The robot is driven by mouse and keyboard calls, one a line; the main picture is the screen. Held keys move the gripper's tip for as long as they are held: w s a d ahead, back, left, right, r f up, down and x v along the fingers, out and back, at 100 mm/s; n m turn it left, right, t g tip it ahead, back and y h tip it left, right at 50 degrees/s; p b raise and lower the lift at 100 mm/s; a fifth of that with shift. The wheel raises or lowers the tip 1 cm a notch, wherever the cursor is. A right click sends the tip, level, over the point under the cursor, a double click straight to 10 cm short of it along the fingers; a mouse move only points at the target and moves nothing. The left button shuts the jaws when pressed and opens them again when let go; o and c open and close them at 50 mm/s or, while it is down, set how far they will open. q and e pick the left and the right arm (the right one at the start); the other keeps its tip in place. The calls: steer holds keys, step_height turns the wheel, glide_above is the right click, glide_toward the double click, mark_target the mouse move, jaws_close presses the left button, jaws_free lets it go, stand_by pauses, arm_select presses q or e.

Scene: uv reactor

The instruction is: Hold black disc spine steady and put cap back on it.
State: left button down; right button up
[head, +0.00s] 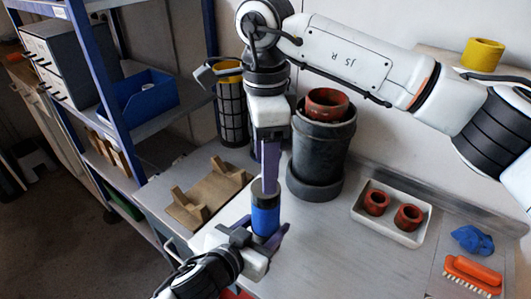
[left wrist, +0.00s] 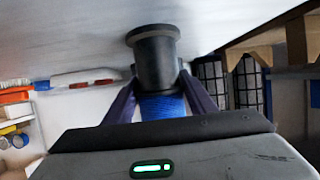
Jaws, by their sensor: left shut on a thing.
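The spine unit, a blue ridged stack (head: 266,216) with a dark top (head: 265,188), stands upright in my left gripper (head: 266,240). The purple left fingers are shut around its lower blue part; the blue ridges also show between them in the left wrist view (left wrist: 162,106). My right gripper (head: 268,180) comes from above, its purple fingers pointing down at the dark top. They overlap it in the picture, seen edge-on, so whether they grip it is unclear. I cannot tell whether the dark top is the cap or the bare spine.
A dark pot (head: 320,150) with a red ring stands behind. A wooden cradle (head: 206,197) lies left, near a black mesh cylinder (head: 232,118). The left wrist view is inverted.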

steer(key=shift+f, duration=3.2)
steer(key=c, duration=1.1)
steer(key=m, duration=0.3)
steer(key=shift+m, duration=0.3)
steer(key=m, duration=0.4)
steer(key=shift+m, duration=0.3)
steer(key=o, duration=1.2)
steer(key=shift+r, duration=0.15)
step_height(320, 180, up, 12)
steer(key=shift+f, duration=0.15)
